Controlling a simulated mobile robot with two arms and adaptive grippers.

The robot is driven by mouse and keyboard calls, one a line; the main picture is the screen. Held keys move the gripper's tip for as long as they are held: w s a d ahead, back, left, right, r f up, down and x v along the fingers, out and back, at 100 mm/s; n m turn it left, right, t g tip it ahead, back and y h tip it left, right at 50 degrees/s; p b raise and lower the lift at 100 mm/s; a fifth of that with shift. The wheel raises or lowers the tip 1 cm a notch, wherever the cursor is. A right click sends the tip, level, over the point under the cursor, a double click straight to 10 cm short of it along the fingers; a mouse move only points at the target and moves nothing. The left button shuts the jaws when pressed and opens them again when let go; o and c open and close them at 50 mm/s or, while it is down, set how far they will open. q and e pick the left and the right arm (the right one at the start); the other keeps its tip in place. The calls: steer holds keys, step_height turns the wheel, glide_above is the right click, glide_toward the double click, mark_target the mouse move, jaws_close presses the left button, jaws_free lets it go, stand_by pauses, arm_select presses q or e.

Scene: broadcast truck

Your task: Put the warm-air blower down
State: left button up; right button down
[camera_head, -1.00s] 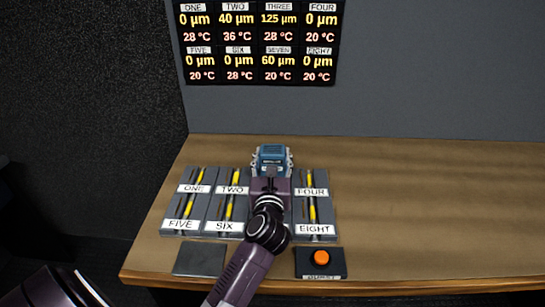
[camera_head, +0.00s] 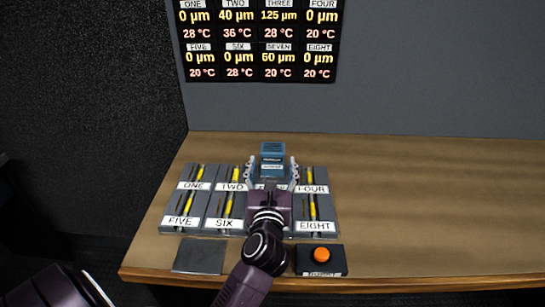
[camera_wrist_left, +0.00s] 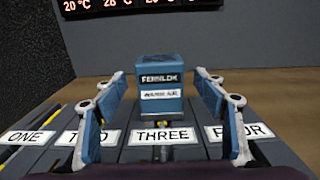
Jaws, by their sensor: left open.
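The warm-air blower (camera_head: 272,157) is a small blue box with dark and white labels on its front. It stands upright at the far edge of the panels, behind the THREE label (camera_wrist_left: 161,136). My left gripper (camera_head: 271,171) is open, with one finger on each side of the blower's near end. The left wrist view shows the blower (camera_wrist_left: 160,95) centred between the spread fingers, with a gap on both sides. The gripper hides much of the THREE and SEVEN panels. Whether the blower's base touches the panel or the table is hard to tell. My right gripper is not in view.
Numbered grey panels with yellow strips lie around the gripper, among them ONE (camera_head: 194,186) and EIGHT (camera_head: 315,226). A dark flat pad (camera_head: 199,256) and a box with an orange button (camera_head: 321,255) lie in front. The table (camera_head: 430,205) is clear to the right. A readout board (camera_head: 262,40) hangs behind.

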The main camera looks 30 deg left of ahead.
arm_select(q)
steer(key=b+v, duration=0.1)
steer(key=v, duration=0.5)
steer(key=shift+s+d, duration=0.2)
steer(key=shift+s, duration=0.1)
steer(key=shift+r, duration=0.1)
